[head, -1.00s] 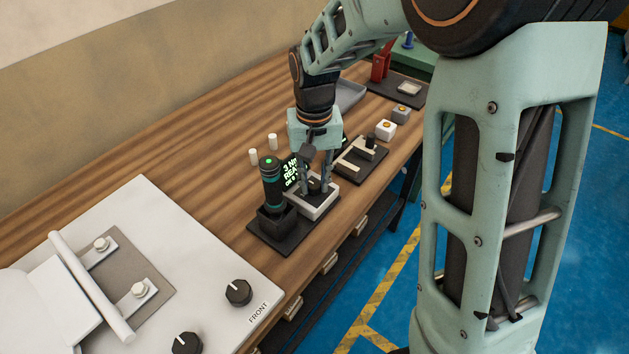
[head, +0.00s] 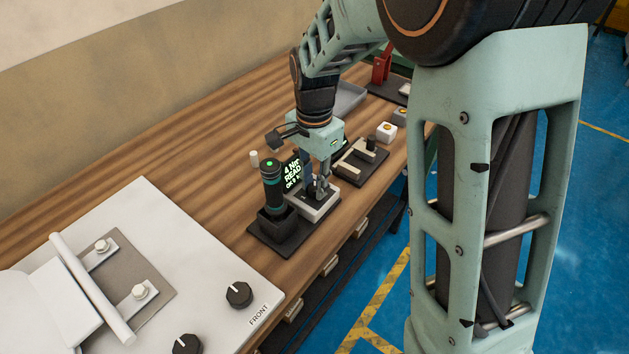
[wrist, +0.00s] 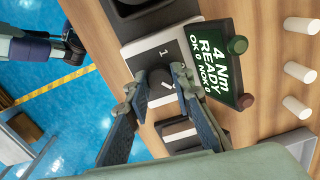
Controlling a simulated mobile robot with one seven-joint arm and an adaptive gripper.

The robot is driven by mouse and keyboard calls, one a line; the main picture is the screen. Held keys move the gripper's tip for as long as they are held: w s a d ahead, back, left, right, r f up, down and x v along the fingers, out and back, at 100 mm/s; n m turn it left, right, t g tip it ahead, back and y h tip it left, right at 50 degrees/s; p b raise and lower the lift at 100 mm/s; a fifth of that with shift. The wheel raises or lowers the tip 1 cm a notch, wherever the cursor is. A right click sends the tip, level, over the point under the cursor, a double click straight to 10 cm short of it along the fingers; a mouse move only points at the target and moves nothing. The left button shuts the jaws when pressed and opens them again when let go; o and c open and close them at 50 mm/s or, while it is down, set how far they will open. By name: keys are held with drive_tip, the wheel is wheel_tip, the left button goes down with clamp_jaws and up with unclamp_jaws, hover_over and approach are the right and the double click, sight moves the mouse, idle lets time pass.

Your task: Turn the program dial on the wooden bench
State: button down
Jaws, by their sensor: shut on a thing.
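A digit 1 is printed beside the knob. My gripper (wrist: 155,82) is shut on the dial, one finger on either side. In the head view my gripper (head: 318,188) points down onto the box and its fingers hide most of the knob. The display (wrist: 212,68) beside the dial reads "4 Nm READY", with OK 0 and NOK 0.
A black tool with teal bands (head: 271,185) stands in a holder just left of the dial box. A dark plate with light blocks (head: 361,166) lies close on the right. White pegs (wrist: 298,73) stand behind the display. A white panel with black knobs (head: 210,280) is nearer.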

sight(314, 187)
drive_tip(key=shift+m, duration=1)
drive_tip(key=c, duration=1.7)
unclamp_jaws()
wheel_tip(314, 187, up, 12)
drive_tip(key=shift+r, duration=0.1)
drive_tip(key=shift+w, duration=0.1)
